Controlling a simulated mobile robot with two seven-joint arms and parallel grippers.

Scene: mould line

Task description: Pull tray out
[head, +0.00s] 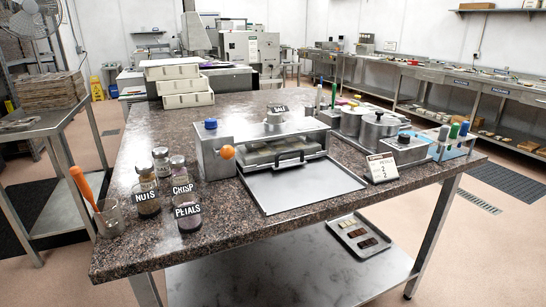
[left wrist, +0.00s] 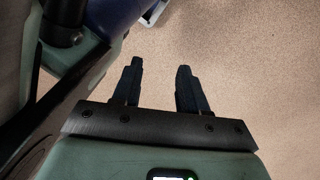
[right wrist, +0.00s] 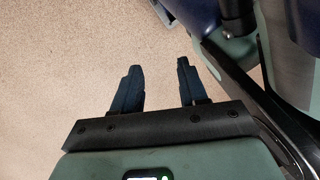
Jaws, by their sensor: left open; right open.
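A metal machine (head: 211,151) with a blue knob and an orange ball knob stands on the speckled stone-topped table (head: 130,242). A tray with a dark front handle (head: 290,160) sits in the machine's front opening, and light blocks show inside it. A flat metal plate (head: 310,188) lies in front of the opening. My left gripper (left wrist: 157,85) is open and empty above the floor in the left wrist view. My right gripper (right wrist: 158,85) is open and empty above the floor in the right wrist view. Neither gripper shows in the head view.
Jars labelled nuts, crisp and petals (head: 188,217) stand left of the plate, near a glass (head: 109,218) holding an orange-handled tool. A small sign (head: 382,168) stands right of the plate. Metal pots (head: 377,131) and a bottle rack (head: 451,144) are further right. A dark tray (head: 359,237) lies on the lower shelf.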

